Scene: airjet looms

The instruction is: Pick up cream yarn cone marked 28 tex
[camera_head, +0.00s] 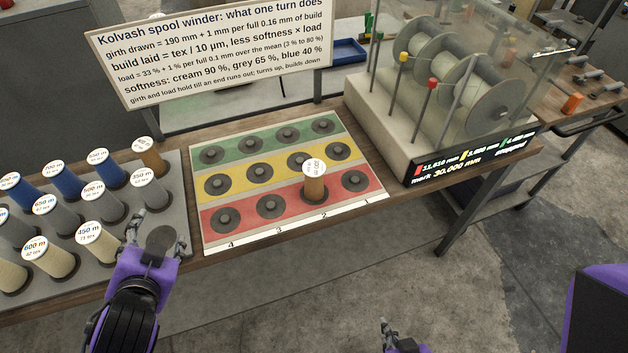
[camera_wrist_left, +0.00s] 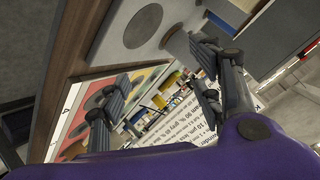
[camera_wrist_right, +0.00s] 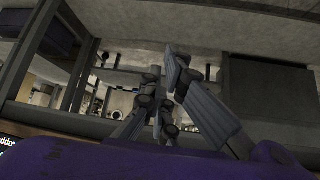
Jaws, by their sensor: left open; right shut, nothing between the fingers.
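Cream yarn cones stand upright on the grey tray (camera_head: 165,170) at the left: one marked 450 m (camera_head: 103,246), one marked 600 m (camera_head: 55,261), and one cut by the left edge (camera_head: 11,277). I cannot read 28 tex on any of them; the small print is too blurred. My left gripper (camera_head: 157,236) is open and empty over the tray's front right corner, near an empty round seat, right of the 450 m cone. The seat also shows in the left wrist view (camera_wrist_left: 142,25). My right gripper (camera_head: 385,328) is shut and empty, low in front of the table.
Blue, grey and brown cones share the tray. A brown cone (camera_head: 314,186) stands on the red row of the coloured board (camera_head: 240,233); its other visible seats are empty. Floor in front is clear.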

